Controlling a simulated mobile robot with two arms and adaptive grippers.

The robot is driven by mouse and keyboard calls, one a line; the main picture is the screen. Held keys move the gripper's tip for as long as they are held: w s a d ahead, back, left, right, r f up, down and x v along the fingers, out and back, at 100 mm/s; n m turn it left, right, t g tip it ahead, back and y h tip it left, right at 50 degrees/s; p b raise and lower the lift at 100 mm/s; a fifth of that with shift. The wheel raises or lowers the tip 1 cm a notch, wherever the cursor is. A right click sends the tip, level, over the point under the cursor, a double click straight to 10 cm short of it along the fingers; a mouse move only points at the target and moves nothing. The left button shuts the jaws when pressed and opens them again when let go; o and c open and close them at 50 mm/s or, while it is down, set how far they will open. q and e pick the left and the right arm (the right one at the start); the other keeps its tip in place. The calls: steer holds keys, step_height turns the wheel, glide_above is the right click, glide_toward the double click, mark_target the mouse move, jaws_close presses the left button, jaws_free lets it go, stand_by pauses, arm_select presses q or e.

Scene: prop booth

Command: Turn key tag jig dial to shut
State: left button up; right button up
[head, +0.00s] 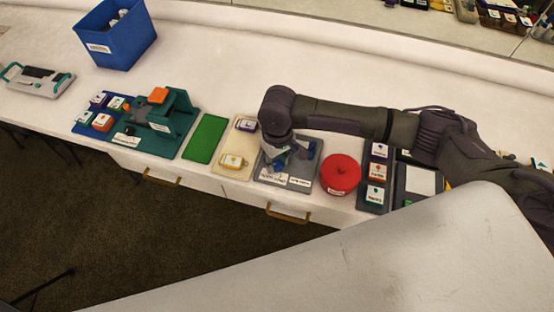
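A grey board (263,178) with blue parts (309,150) and white labels (299,182) along its front edge lies near the table's front. It looks like the key tag jig, but the label text is too small to read surely. My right gripper (279,160) points down over this board, among or just above the blue parts. My wrist hides much of the board's middle, so the dial and its setting cannot be made out. Whether the fingers touch anything or are open is unclear. My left gripper is not in view.
A red lidded pot (340,175) stands close right of the board, and a cream tray (231,172) with tags close left. Further left are a green mat (205,138), a teal fixture (180,128) and a blue bin (120,40). The table behind is clear.

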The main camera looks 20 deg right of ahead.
jaws_close()
steer(key=n+p, duration=0.2)
steer(key=p, duration=0.1)
steer(key=shift+r, duration=0.25)
steer(key=n+p, duration=0.2)
steer(key=n, duration=0.1)
steer(key=n+p, duration=0.2)
steer(key=n, duration=0.1)
steer(key=shift+f+n, duration=0.1)
steer(key=shift+n, duration=0.2)
steer(key=n+p, duration=0.1)
steer(key=n, duration=0.1)
steer(key=shift+n, duration=0.4)
steer(key=n+p, duration=0.1)
steer(key=n, duration=0.1)
steer(key=shift+w+n, duration=0.1)
steer(key=shift+n, duration=0.2)
arm_select(q)
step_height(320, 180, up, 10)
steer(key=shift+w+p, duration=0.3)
steer(key=shift+p, duration=0.1)
arm_select(e)
steer(key=n, duration=0.5)
steer(key=shift+f+n, duration=0.1)
steer(key=shift+n, duration=0.3)
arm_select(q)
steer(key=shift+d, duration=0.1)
arm_select(e)
steer(key=shift+a, duration=0.1)
